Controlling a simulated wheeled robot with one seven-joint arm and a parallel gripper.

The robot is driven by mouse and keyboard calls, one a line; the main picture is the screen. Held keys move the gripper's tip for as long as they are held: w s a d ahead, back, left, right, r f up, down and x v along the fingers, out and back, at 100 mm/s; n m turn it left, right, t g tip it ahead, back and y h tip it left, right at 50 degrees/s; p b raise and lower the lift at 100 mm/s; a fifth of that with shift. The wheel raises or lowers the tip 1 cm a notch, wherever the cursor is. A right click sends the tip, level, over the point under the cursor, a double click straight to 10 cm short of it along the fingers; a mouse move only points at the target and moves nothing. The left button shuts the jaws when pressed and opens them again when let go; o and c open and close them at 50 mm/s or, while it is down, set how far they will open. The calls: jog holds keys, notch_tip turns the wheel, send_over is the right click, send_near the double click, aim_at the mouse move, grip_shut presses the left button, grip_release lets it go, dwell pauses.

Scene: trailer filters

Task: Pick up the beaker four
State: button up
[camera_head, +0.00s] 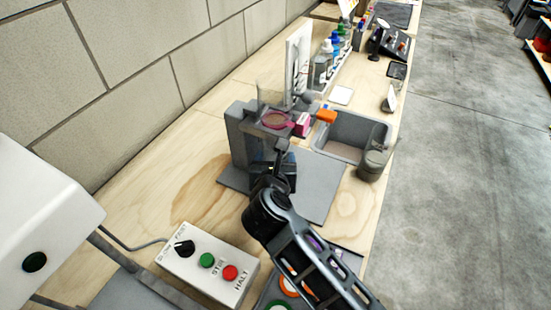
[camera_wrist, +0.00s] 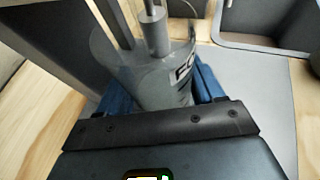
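The clear beaker (camera_wrist: 165,80) stands in the wrist view with part of a dark label, "FO", on its right side. A grey rod (camera_wrist: 155,30) reaches down into its mouth. My gripper (camera_wrist: 163,90) has its blue fingers on both sides of the beaker's wall. Whether they press on it or leave a small gap I cannot tell. In the head view my gripper (camera_head: 273,165) is low in front of the grey stand (camera_head: 240,140) above its grey base plate (camera_head: 318,190). There the beaker is mostly hidden by my gripper and hard to make out.
A pink-rimmed round piece (camera_head: 276,120) shows near the stand's top. A grey basin (camera_head: 350,135) and a grey container (camera_head: 374,163) are to the right. A control box (camera_head: 210,264) with knob and buttons is at front left. Bottles (camera_head: 328,60) line the back. Some bench is bare.

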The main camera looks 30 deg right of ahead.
jog(key=c, duration=0.5)
jog(key=shift+r, duration=0.2)
